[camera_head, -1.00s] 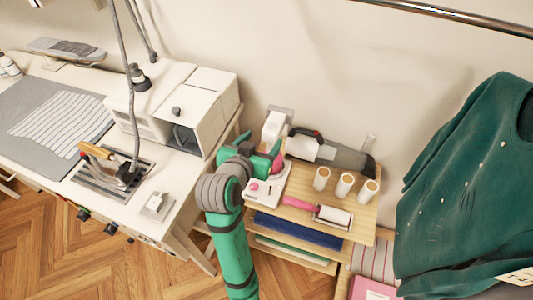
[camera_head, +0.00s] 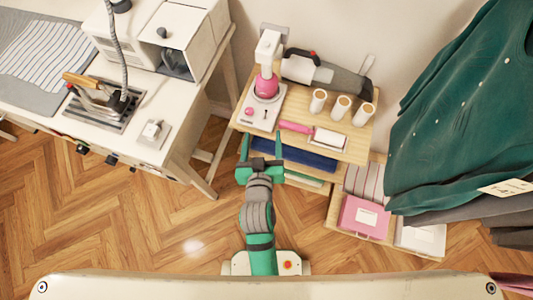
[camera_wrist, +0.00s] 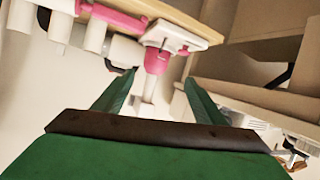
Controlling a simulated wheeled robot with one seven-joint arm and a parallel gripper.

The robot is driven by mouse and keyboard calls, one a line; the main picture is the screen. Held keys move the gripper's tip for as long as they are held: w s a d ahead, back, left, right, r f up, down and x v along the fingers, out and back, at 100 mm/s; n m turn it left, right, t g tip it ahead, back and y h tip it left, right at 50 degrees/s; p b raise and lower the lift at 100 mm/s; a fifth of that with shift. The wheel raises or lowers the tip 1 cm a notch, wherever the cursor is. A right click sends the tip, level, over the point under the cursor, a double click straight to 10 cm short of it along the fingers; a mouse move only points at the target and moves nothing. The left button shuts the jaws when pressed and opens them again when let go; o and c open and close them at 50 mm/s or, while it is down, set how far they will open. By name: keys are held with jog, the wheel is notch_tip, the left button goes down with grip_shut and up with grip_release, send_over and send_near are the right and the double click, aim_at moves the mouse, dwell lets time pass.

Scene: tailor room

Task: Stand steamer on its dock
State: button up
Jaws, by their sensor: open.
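The steamer (camera_head: 266,86) has a pink body and a white head. It stands upright on its white dock (camera_head: 259,112), which has a pink knob and sits at the left of the wooden shelf top. In the wrist view the steamer (camera_wrist: 157,61) and the dock (camera_wrist: 178,36) appear upside down, beyond my fingers. My gripper (camera_head: 262,142) is open and empty, in front of the shelf and apart from the steamer. It also shows in the wrist view (camera_wrist: 160,84) with its green fingers spread. The exact seat of the steamer's base is hard to see.
The shelf top (camera_head: 300,146) also holds a grey handheld vacuum (camera_head: 325,74), several thread spools (camera_head: 341,106) and a pink-handled lint roller (camera_head: 328,138). A white table (camera_head: 185,125) with an iron stands left. A green garment (camera_head: 450,110) hangs right. Open floor lies in front.

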jog(key=s+d+r+m+t, duration=0.1)
jog(key=s, duration=2.1)
jog(key=shift+s+d+r, duration=0.15)
jog(key=shift+s+r, duration=0.1)
jog(key=shift+r, duration=0.15)
